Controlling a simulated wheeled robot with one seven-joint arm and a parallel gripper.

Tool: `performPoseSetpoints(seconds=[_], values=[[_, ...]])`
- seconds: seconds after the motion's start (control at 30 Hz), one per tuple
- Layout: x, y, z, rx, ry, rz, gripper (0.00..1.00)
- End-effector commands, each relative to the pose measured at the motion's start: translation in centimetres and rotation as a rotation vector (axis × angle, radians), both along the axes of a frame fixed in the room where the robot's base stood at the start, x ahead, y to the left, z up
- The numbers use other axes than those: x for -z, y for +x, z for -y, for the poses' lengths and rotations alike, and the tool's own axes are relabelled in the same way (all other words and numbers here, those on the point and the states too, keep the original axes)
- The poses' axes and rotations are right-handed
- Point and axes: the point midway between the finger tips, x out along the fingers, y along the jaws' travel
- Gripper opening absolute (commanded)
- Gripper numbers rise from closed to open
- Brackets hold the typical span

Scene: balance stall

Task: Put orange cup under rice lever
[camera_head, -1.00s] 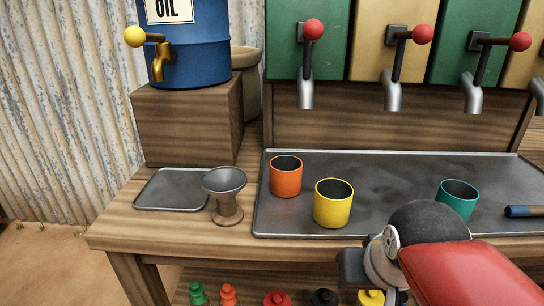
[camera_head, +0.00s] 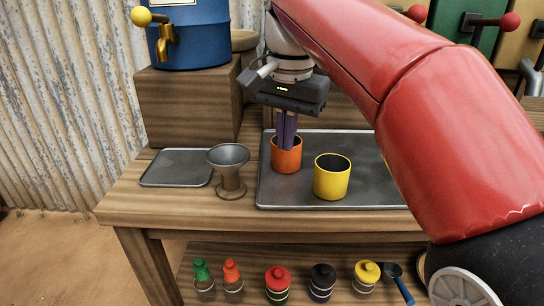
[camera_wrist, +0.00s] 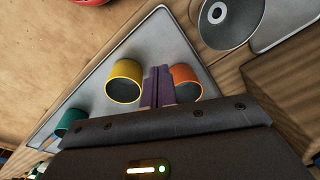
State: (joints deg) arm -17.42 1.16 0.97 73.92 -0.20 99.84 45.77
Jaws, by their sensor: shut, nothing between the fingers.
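The orange cup (camera_head: 286,160) stands upright near the left end of the grey metal tray (camera_head: 280,196). It also shows in the wrist view (camera_wrist: 188,80), partly covered by my fingers. My gripper (camera_head: 287,148) points down at this cup with its two purple fingers shut together. The fingertips overlap the cup's near rim; I cannot tell whether they touch it. In the wrist view the fingers (camera_wrist: 158,85) lie between the orange and yellow cups. No rice label shows; my arm hides most of the dispensers.
A yellow cup (camera_head: 332,177) stands close to the right of the orange one. A teal cup (camera_wrist: 70,122) is farther along the tray. A metal funnel (camera_head: 229,170) and small tray (camera_head: 176,168) are left. The blue oil drum (camera_head: 187,35) sits on a wooden block.

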Motion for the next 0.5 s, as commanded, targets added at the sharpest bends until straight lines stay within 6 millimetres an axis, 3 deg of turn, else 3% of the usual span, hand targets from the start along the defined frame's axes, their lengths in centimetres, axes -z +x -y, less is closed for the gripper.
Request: performPoseSetpoints(seconds=[0.03,0.2,0.37,0.5], values=[[-0.4,0.9,-1.2,0.023,-0.004,-0.025,0.0],[-1.5,1.8,-3.3,0.092,-0.017,-0.076,0.0],[-1.3,2.0,-3.7,0.113,-0.022,-0.09,0.0],[0.1,1.9,-3.7,0.112,-0.022,-0.09,0.0]])
